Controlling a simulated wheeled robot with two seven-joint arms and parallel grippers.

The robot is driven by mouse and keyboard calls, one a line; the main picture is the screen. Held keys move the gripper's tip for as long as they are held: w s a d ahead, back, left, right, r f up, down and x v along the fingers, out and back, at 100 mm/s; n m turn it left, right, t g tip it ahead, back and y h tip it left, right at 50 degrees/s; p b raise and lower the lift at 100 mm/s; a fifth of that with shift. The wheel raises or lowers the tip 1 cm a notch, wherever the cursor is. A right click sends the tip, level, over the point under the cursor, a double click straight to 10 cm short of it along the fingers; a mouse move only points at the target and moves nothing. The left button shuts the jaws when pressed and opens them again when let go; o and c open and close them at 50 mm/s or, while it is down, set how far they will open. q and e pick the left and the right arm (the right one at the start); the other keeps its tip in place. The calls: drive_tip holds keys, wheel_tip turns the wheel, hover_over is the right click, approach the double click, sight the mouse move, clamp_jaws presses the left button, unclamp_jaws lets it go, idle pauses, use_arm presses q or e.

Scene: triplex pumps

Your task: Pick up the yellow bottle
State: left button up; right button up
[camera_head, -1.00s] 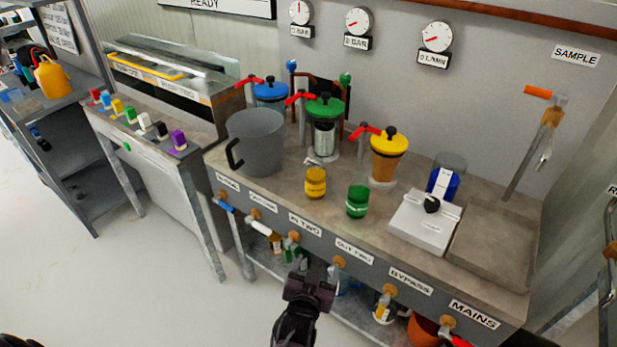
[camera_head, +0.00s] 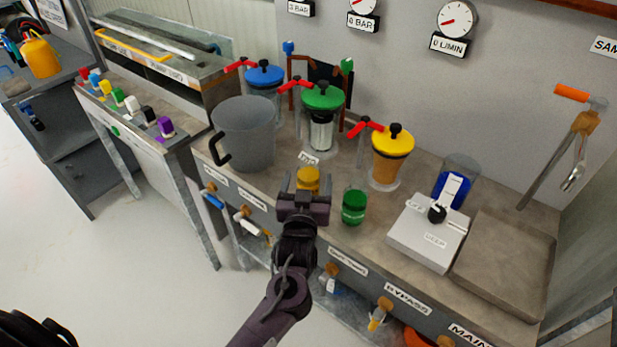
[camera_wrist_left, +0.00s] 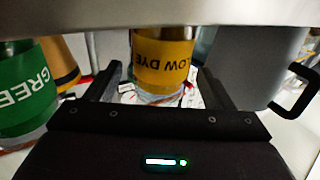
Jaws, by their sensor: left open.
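The yellow bottle (camera_head: 308,177) stands upright on the bench, its lower part hidden behind my left gripper (camera_head: 304,196) in the head view. In the left wrist view the bottle (camera_wrist_left: 163,62) shows its upside-down yellow dye label and sits between the two spread fingers (camera_wrist_left: 163,85). The fingers are open, with a visible space on each side of the bottle. My right gripper is not in view.
A green bottle (camera_head: 354,206) stands close to the right of the yellow one. A grey jug (camera_head: 247,135) is to the left. Behind are a green-lidded pump (camera_head: 322,118) and a yellow-lidded pump (camera_head: 391,158). A white scale-like device (camera_head: 426,233) is to the right.

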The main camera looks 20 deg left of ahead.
sight(309, 165)
use_arm(q)
drive_tip(key=w, duration=0.2)
drive_tip(key=shift+w+a, duration=0.25)
drive_tip(key=shift+w, duration=0.45)
drive_tip(key=shift+a, duration=0.1)
drive_tip(key=shift+c, duration=0.3)
drive_tip(key=c, duration=1.1)
drive_tip(key=shift+c, duration=0.2)
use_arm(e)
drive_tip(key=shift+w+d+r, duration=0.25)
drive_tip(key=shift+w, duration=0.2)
use_arm(q)
drive_tip(key=shift+r, duration=0.1)
drive_tip(key=shift+r, duration=1)
wheel_tip(309, 165, up, 18)
drive_tip(key=shift+f+p, duration=0.2)
drive_tip(key=shift+p, duration=0.25)
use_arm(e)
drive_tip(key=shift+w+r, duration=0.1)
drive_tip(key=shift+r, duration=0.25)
